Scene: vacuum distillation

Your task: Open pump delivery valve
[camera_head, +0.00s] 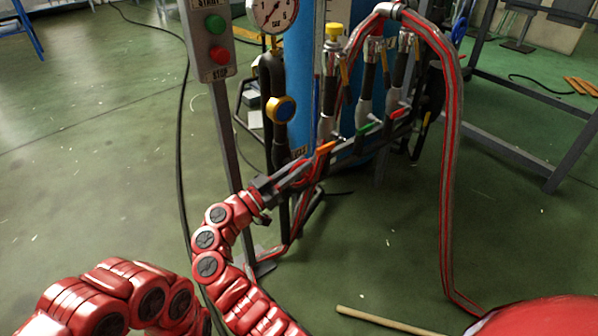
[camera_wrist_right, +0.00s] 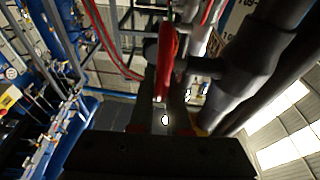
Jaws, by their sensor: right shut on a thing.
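My right gripper (camera_head: 283,180) reaches in from the lower left to the pipework at the front of the blue tank. In the right wrist view, the gripper (camera_wrist_right: 163,115) is shut on a red valve lever (camera_wrist_right: 168,50) that runs up from between its fingers, beside a dark pipe. I take this lever for the pump delivery valve's handle, but no label shows. In the head view the grip point is small and partly hidden by the fingers. An orange lever (camera_head: 325,147) sits just beyond the fingertips. My left gripper is not in view.
A green lever (camera_head: 369,128) and a red lever (camera_head: 398,112) lie farther right. The blue tank (camera_head: 300,75), a gauge (camera_head: 272,12) and the START/STOP button box (camera_head: 215,45) stand behind and left. A red-striped hose (camera_head: 449,180) hangs right. A wooden stick (camera_head: 385,320) lies on the floor.

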